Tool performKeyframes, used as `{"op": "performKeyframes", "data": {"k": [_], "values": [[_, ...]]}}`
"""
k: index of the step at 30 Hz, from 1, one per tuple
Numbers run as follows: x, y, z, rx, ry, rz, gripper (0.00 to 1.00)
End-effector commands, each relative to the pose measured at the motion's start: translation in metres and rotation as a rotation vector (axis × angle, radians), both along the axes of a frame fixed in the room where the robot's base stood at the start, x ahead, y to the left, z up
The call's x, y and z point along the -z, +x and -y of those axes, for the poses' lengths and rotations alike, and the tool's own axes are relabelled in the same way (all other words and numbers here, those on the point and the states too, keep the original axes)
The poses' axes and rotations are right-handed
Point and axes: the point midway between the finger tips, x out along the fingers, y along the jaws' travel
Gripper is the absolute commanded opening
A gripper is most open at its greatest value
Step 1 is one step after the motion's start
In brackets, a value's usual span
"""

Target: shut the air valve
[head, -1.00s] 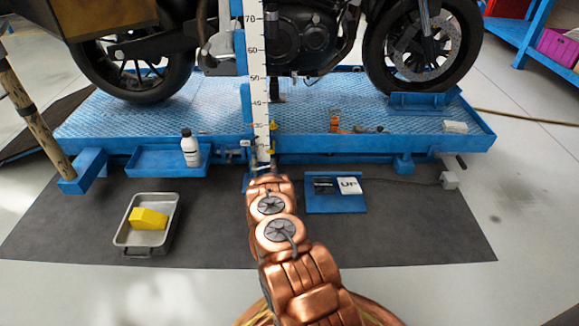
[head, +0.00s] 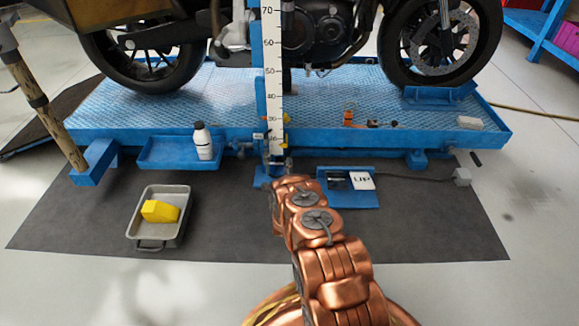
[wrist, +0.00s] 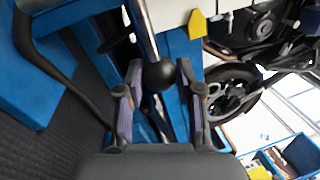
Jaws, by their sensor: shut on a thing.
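In the wrist view a metal rod ends in a black ball knob (wrist: 158,76). My gripper (wrist: 160,85) has a finger on each side of the knob and is shut on it. Whether this lever belongs to the air valve cannot be told from its looks. In the head view my arm reaches to the front edge of the blue lift (head: 400,139), near the foot of the white measuring scale (head: 274,95). My arm hides most of the gripper and the knob there.
A white bottle (head: 204,145) stands on a blue side tray left of the arm. A metal tray (head: 146,236) with a yellow block (head: 160,211) lies on the dark mat. A blue pedal unit marked UP (head: 350,199) is right of the arm. A motorcycle (head: 320,35) stands on the lift.

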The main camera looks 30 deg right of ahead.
Motion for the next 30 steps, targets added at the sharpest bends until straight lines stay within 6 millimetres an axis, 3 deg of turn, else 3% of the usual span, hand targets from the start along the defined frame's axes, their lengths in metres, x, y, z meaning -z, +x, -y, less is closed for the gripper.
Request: {"op": "performKeyframes", "data": {"k": [4, 5, 11, 23, 30], "values": [[0.002, -0.002, 0.003, 0.006, 0.002, -0.005, 0.0], [0.002, -0.002, 0.003, 0.006, 0.002, -0.005, 0.39], [0.002, -0.001, 0.001, 0.003, 0.001, -0.004, 0.6], [0.002, -0.003, -0.002, 0.001, 0.0, -0.004, 0.61], [0.006, -0.022, -0.015, 0.001, 0.0, -0.005, 0.61]]}}
